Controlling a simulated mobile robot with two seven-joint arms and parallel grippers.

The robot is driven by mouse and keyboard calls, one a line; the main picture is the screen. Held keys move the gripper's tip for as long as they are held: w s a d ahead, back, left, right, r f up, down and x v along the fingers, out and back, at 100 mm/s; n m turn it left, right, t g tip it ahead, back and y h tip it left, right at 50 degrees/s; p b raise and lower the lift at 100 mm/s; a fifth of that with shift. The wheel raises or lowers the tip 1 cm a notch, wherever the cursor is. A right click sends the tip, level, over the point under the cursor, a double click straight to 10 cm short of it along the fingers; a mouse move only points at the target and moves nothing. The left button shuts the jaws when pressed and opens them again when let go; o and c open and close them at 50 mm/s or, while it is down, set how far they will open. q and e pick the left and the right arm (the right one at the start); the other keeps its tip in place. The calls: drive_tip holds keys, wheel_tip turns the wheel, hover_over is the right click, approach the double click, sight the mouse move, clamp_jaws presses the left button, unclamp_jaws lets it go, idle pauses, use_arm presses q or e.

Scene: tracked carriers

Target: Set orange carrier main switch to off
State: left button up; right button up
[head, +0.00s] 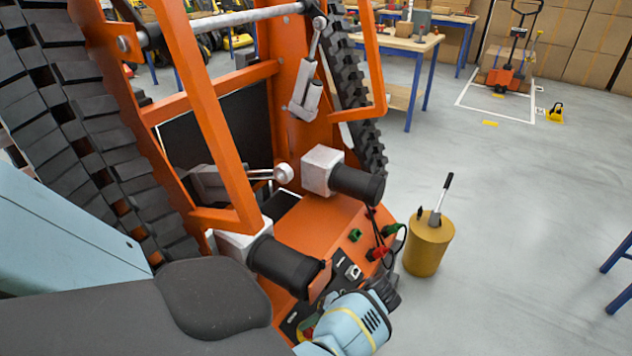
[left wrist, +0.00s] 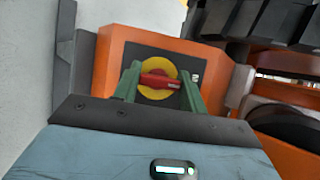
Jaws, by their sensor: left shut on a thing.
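The orange carrier (head: 335,222) fills the left and middle of the head view, with black tracks on both sides. Its main switch shows in the left wrist view as a red handle (left wrist: 160,81) on a yellow disc (left wrist: 156,93), on a black plate. The handle lies nearly level in that picture. My left gripper (left wrist: 160,84) has its two green fingers on either side of the handle and is shut on it. My right gripper is not in view.
Workbenches (head: 400,45) and a pallet truck (head: 508,75) are behind. The floor at right is mostly clear.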

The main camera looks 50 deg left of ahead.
use_arm(q)
drive_tip(key=shift+s, duration=0.1)
drive_tip(key=o, duration=0.8)
drive_tip(key=shift+o, duration=0.9)
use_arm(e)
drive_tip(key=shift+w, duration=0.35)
use_arm(q)
drive_tip(key=v, duration=0.8)
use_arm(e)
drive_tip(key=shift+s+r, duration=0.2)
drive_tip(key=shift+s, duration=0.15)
use_arm(q)
drive_tip(key=shift+f, duration=0.1)
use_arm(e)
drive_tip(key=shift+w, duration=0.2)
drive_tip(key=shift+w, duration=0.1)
